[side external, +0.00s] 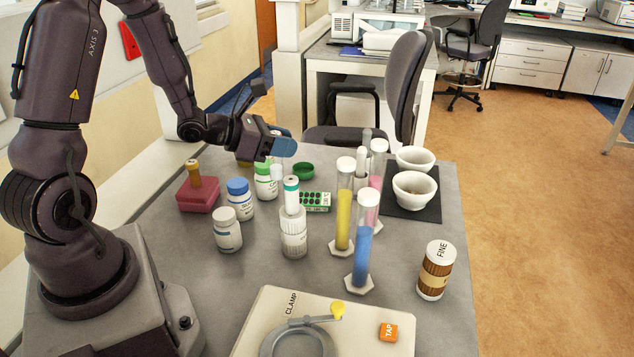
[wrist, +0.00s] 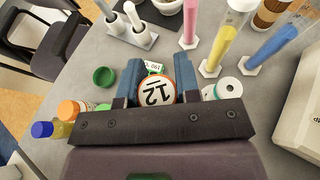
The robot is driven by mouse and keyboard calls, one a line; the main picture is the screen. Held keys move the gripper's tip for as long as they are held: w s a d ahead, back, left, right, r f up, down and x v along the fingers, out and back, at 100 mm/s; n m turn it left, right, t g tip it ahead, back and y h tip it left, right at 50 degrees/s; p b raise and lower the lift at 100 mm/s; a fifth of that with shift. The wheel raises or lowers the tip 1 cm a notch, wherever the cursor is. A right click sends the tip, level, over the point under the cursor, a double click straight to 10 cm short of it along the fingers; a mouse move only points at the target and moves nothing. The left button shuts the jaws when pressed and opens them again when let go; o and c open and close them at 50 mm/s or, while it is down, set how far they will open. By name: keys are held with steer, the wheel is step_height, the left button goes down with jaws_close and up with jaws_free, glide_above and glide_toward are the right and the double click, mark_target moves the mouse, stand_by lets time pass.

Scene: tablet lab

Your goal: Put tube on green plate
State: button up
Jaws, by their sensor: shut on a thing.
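My gripper (side external: 283,148) has its blue fingers shut on a round, white-topped thing marked 12 with an orange rim. This thing (wrist: 155,92) shows between the fingertips in the wrist view (wrist: 158,80). It may be the tube; its body is hidden below its top. In the side view my fingers mostly hide it. A small round green dish (side external: 302,170), which seems to be the green plate, lies on the grey table just right of and below my gripper. In the wrist view the dish (wrist: 103,76) is left of my fingers, apart from them, and looks empty.
Tall yellow (side external: 343,220) and blue (side external: 362,250) cylinders stand to the right. White bowls (side external: 413,190) sit on a dark mat.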

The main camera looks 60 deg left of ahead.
steer(key=shift+w+a+f, duration=0.65)
steer(key=shift+w+f, duration=1.2)
steer(key=shift+f, duration=0.15)
steer(key=shift+w+a+f, duration=0.7)
steer(key=shift+w+f, duration=1.1)
steer(key=shift+f, duration=0.2)
steer(key=shift+w+a+f, duration=0.65)
steer(key=shift+w+f, duration=1.2)
steer(key=shift+f, duration=0.15)
steer(key=shift+f, duration=0.1)
steer(key=o, duration=0.9)
